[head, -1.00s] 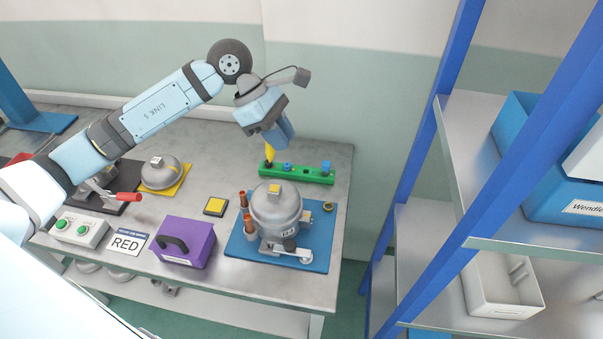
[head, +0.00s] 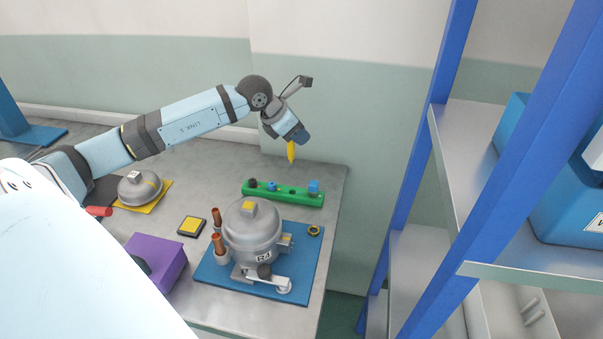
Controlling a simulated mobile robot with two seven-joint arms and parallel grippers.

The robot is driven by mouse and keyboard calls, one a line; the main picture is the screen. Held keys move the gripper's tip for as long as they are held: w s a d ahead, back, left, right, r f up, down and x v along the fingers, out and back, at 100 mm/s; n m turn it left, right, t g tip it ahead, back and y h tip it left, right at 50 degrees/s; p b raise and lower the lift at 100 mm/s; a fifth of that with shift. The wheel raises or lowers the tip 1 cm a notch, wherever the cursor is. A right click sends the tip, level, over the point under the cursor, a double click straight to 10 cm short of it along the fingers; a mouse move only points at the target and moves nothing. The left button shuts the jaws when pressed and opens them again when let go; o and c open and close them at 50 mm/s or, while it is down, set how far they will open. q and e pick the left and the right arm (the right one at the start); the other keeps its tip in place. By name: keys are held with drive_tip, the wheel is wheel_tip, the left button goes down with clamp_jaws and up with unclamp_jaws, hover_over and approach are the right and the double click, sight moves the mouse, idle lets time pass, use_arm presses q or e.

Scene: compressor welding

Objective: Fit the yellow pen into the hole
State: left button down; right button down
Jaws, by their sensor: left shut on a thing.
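The yellow pen (head: 291,152) points down below my left gripper (head: 294,139), which is shut on its upper part. The pen hangs upright, its tip above and apart from the green block (head: 298,200) at the back of the table. A small dark spot, perhaps the open hole, shows between the two blue pieces. My right gripper is not in view.
A grey compressor (head: 251,234) with copper tubes (head: 217,243) stands on a blue plate (head: 216,279) in front of the block. A yellow-and-black pad (head: 191,226), a purple box (head: 156,262) and a grey dome (head: 139,189) are left. Blue-framed shelves (head: 427,150) stand right.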

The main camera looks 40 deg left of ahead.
use_arm(q)
wheel_tip(320, 180, down, 12)
drive_tip(key=shift+d+f+p, duration=0.1)
drive_tip(key=shift+p, duration=0.2)
drive_tip(key=shift+f, duration=0.2)
drive_tip(key=c, duration=1.1)
unclamp_jaws()
drive_tip(key=shift+r, duration=0.1)
drive_tip(key=shift+o, duration=0.2)
drive_tip(key=shift+r, duration=0.1)
